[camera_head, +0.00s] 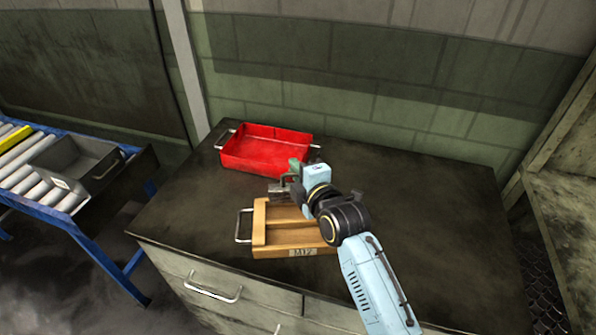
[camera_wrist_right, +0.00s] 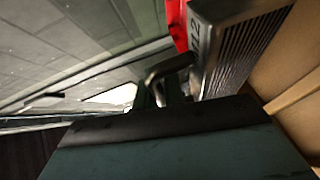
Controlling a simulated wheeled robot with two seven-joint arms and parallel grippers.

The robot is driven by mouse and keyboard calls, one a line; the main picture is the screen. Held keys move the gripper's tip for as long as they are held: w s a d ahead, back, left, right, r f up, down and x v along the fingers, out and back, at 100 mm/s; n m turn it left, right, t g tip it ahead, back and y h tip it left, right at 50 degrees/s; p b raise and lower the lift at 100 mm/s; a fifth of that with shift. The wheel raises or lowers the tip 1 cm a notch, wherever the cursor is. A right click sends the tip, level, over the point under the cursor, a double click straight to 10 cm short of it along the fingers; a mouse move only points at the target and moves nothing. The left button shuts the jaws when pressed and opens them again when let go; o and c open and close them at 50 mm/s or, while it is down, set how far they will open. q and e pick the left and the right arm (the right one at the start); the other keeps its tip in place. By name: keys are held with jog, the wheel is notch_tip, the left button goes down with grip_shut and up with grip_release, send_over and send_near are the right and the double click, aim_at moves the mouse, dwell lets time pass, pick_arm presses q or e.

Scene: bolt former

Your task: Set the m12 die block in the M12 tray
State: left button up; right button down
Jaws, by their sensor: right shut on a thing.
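The wooden M12 tray (camera_head: 290,252), with an M12 label on its front and a metal handle at its left, sits on the workbench. My right gripper (camera_head: 291,186) is above the tray's back part and is shut on the m12 die block (camera_head: 280,191). In the right wrist view the die block (camera_wrist_right: 243,48) is a grey metal block with a grooved face and M12 lettering, beside the wooden tray wall. The arm and gripper hide the tray's back right part. I cannot tell whether the block touches the tray. My left gripper is not in view.
An empty red tray (camera_head: 262,152) with metal handles stands behind the wooden tray. A grey bin (camera_head: 78,166) sits at the roller conveyor (camera_head: 30,180) on the left. The bench top (camera_head: 430,215) is clear on the right. A wall runs along the back.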

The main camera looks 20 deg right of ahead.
jog(key=shift+f+b, duration=0.5)
jog(key=shift+f, duration=2.05)
jog(key=c, duration=1.9)
grip_release()
jog(key=shift+f, duration=0.35)
jog(key=o, duration=0.4)
jog(key=shift+r, duration=0.1)
